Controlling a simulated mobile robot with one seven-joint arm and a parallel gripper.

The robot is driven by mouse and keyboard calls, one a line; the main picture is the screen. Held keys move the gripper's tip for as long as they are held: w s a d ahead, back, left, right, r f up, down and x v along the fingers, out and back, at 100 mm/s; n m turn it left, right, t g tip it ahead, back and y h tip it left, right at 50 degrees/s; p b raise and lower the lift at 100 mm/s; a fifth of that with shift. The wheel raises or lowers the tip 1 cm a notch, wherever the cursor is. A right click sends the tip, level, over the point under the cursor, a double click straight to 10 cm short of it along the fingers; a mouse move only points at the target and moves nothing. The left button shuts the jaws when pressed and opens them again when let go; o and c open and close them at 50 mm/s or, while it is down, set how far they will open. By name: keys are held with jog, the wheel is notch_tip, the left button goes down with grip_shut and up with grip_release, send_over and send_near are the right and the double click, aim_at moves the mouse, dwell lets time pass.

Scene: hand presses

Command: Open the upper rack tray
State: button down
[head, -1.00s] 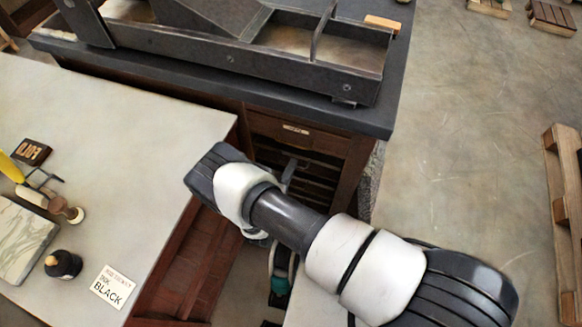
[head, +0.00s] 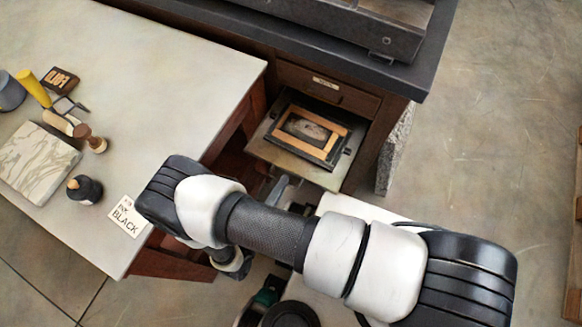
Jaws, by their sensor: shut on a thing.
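The upper rack tray (head: 318,177) is a flat grey sheet, slid out of the wooden cabinet under the press, below a closed drawer. A wooden frame (head: 330,128) with a dark picture-like block inside lies on the tray. My gripper (head: 279,188) is at the tray's front edge and is shut on it. My arm hides most of the gripper, and the exact grip at the edge is hard to make out.
The closed drawer (head: 328,84) with a label sits above the tray. Open floor (head: 500,130) lies at right.

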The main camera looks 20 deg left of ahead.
jog(key=d+f+b+v, duration=0.1)
jog(key=f+b+v, duration=0.1)
jog(key=v, duration=0.8)
jog(key=shift+s+a+b, duration=0.2)
jog(key=shift+a+b, duration=0.1)
jog(key=shift+a, duration=0.2)
jog(key=c, duration=1.9)
grip_release()
jog(key=shift+c, duration=0.2)
